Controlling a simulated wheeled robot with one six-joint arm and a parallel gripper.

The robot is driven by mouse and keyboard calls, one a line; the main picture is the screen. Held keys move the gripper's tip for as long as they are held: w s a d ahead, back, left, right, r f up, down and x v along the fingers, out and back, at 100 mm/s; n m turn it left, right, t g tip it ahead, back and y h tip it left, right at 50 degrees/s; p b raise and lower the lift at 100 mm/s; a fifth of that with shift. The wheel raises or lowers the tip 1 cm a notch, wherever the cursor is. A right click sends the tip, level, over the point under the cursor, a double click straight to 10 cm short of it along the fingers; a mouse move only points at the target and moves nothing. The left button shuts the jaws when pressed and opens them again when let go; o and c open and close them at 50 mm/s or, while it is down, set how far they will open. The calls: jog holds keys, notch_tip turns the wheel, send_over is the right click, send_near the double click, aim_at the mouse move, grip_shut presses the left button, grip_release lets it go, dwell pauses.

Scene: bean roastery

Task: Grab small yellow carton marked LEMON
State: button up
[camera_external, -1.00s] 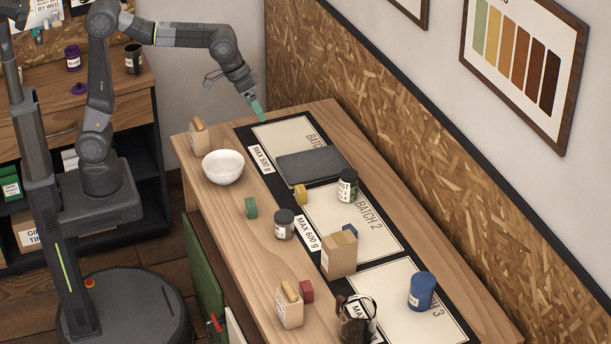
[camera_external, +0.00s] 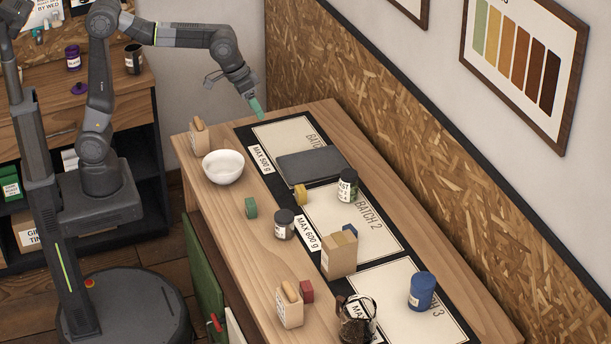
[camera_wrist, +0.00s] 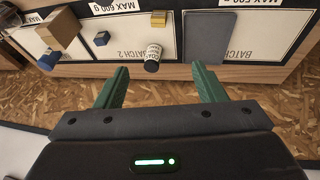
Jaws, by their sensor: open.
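A small yellow carton (camera_external: 300,195) stands on the table at the left edge of the BATCH 2 mat panel, just in front of the dark grey slab. It also shows in the wrist view (camera_wrist: 158,18) at the top middle; no lettering on it can be read. My gripper (camera_external: 257,107) is up above the far end of the table, well apart from the carton. In the wrist view its green fingers (camera_wrist: 158,68) are spread with nothing held between them.
A white bowl (camera_external: 223,167) is to the left. The wall lies behind the table.

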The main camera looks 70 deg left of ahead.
jog(key=y+b, duration=0.2)
jog(key=b, duration=0.1)
send_near(300, 188)
jog(key=shift+m, duration=0.3)
jog(key=x, duration=0.1)
jog(key=p+x, duration=0.1)
jog(key=x, duration=0.3)
jog(key=shift+s+d+f+p, duration=0.15)
jog(key=shift+s+p, duration=0.1)
jog(key=shift+p, duration=0.1)
jog(key=shift+t, duration=0.3)
jog(key=shift+p+x, duration=0.95)
jog(key=shift+x, duration=2.15)
jog(key=c, duration=1)
jog(key=shift+c, duration=0.2)
